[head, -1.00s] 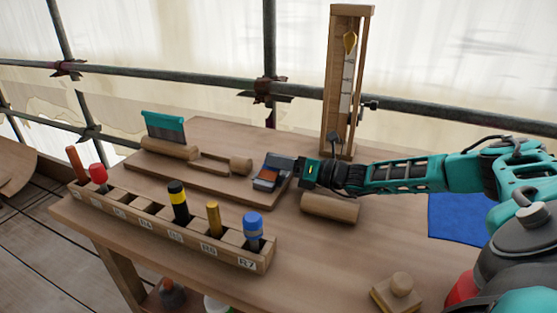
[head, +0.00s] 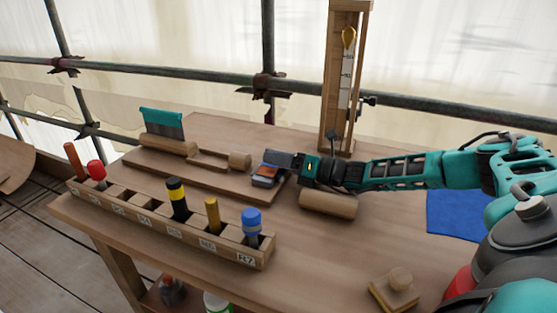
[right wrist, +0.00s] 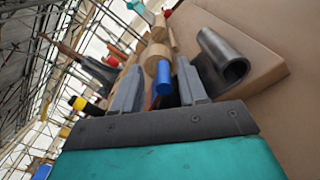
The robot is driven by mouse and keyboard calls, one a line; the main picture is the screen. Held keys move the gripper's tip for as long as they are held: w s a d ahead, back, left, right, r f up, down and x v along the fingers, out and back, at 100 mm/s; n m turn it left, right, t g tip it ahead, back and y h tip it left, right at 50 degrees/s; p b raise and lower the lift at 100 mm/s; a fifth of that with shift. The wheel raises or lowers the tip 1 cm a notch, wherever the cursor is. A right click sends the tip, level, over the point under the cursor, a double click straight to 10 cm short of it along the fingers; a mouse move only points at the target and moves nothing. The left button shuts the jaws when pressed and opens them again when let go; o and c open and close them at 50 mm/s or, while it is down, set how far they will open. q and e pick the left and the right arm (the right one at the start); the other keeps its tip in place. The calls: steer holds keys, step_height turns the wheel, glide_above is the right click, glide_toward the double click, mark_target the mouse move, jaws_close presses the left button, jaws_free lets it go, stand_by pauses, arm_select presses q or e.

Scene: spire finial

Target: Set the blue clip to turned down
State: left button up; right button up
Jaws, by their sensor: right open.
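The blue clip (head: 268,168) sits at the right end of the wooden board, with a blue upper part and grey and orange below. My right gripper (head: 274,160) comes in from the right, with its fingers at the clip. In the right wrist view a blue piece (right wrist: 164,70) with an orange-red end lies between the two open fingers (right wrist: 160,82). I cannot tell whether they touch it. The fingers partly hide the clip in the head view, and I cannot tell which way it is turned. My left gripper is out of view.
A wooden rack (head: 150,228) with several coloured pegs stands at the table's front left. A wooden roller (head: 328,205) lies under my right forearm. A tall wooden frame (head: 338,85) stands behind.

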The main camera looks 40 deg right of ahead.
steer(key=shift+s+d, duration=0.1)
steer(key=shift+s+d+f, duration=0.1)
steer(key=shift+s+d, duration=0.1)
steer(key=shift+s, duration=0.1)
steer(key=v, duration=1.1)
steer(key=shift+s+d, duration=0.2)
steer(key=shift+s, duration=0.25)
